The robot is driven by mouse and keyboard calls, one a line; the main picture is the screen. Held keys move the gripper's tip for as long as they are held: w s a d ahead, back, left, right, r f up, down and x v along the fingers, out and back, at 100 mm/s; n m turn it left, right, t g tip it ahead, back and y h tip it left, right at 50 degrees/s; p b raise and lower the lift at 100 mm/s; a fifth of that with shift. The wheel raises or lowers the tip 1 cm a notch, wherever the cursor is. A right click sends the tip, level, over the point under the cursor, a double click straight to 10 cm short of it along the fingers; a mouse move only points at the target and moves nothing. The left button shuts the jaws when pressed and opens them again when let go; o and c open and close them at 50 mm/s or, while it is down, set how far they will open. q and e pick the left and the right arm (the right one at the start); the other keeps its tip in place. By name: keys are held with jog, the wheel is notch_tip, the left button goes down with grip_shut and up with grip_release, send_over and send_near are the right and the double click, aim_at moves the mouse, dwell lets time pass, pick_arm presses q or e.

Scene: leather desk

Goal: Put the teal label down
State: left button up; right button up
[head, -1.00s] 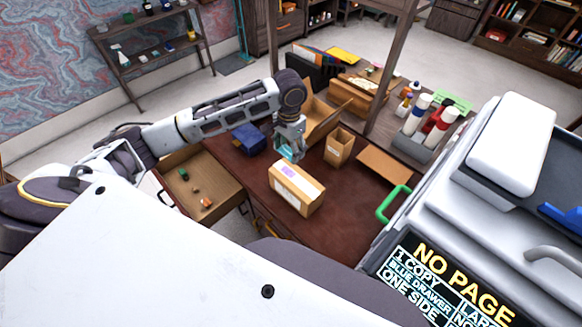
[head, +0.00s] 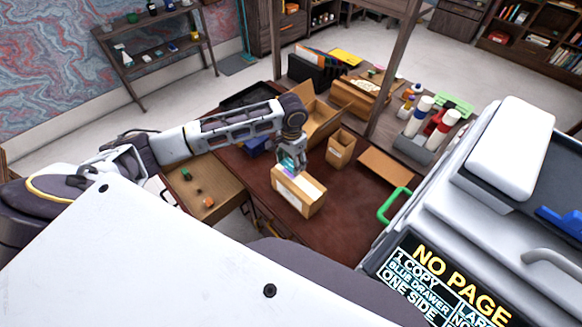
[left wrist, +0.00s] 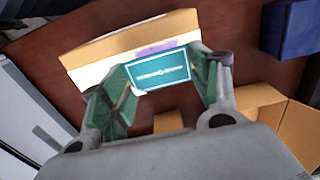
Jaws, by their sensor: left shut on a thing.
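The teal label (left wrist: 160,71) is a flat card with a pale line of print across it. My left gripper (left wrist: 163,82) is shut on it, with its green finger pads at the card's two sides. In the head view the left gripper (head: 291,163) hangs over the near cardboard box (head: 298,192), and a little teal shows between its fingers. The box has a pale strip and a purple patch (left wrist: 156,48) on top, partly hidden behind the label. I cannot tell whether the label touches the box. My right gripper is not in view.
An open cardboard box (head: 318,118) and a small upright box (head: 340,148) stand behind on the dark red desk (head: 345,200). A blue box (left wrist: 292,28) is near the gripper. An open drawer (head: 225,185) lies left; a printer (head: 480,200) stands right.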

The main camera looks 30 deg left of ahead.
aim_at(291, 164)
pick_arm(q)
jog(key=shift+f, duration=0.1)
jog(key=shift+f, duration=1.85)
jog(key=shift+o, duration=0.2)
jog(key=shift+s+f, duration=0.15)
jog(key=shift+f, duration=0.2)
jog(key=o, duration=0.5)
jog(key=shift+f, duration=0.1)
jog(key=shift+o, duration=0.6)
